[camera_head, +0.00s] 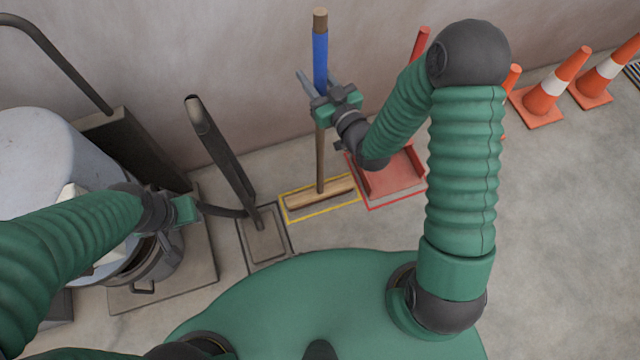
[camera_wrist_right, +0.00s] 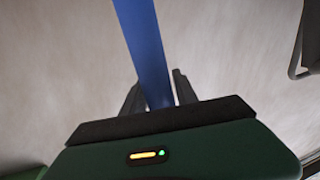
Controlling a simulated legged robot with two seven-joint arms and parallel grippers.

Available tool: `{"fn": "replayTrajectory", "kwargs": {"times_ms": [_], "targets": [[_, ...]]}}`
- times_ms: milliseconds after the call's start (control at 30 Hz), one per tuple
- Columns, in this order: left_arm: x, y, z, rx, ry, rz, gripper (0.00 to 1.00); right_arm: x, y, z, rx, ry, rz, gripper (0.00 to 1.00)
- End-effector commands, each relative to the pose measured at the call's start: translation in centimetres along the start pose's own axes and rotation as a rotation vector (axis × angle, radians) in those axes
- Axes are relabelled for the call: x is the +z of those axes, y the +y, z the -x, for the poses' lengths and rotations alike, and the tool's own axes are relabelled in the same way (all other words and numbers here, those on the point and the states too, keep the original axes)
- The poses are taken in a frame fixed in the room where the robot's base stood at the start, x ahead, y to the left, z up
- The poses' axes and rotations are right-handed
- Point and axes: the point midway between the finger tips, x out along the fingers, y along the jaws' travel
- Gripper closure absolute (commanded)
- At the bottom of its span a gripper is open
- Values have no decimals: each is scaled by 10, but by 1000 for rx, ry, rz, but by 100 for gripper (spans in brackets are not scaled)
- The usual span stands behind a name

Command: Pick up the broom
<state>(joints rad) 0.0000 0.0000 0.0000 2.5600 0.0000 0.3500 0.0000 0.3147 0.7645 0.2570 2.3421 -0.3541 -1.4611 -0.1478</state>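The broom stands upright near the wall, with a blue grip (camera_head: 320,55) on its wooden handle and a wide wooden head (camera_head: 318,198) on the floor. The head is inside a yellow floor outline. My right gripper (camera_head: 318,80) is at the lower part of the blue grip, its fingers spread on either side. In the right wrist view the blue grip (camera_wrist_right: 146,45) runs between the two fingers (camera_wrist_right: 158,92), with narrow gaps showing. My left gripper (camera_head: 188,210) is at the left, far from the broom; its fingers are hard to make out.
A red dustpan (camera_head: 392,178) stands just right of the broom. Orange cones (camera_head: 550,88) line the wall at the right. A dark post (camera_head: 222,145) on a base and a grey drum-like machine (camera_head: 40,150) are at the left.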

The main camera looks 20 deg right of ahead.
Motion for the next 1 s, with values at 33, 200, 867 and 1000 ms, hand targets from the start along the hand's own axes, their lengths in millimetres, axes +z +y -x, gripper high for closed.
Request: {"fn": "replayTrajectory", "kwargs": {"times_ms": [33,200,867,1000], "targets": [[0,0,0,0,0,0,64,0,0,0,0,0,0,73],[0,0,0,0,0,0,64,0,0,0,0,0,0,95],[-2,0,7,0,0,0,64,-13,0,0,0,5,2,100],[-3,0,12,0,0,0,64,-25,0,0,-1,5,2,100]]}}
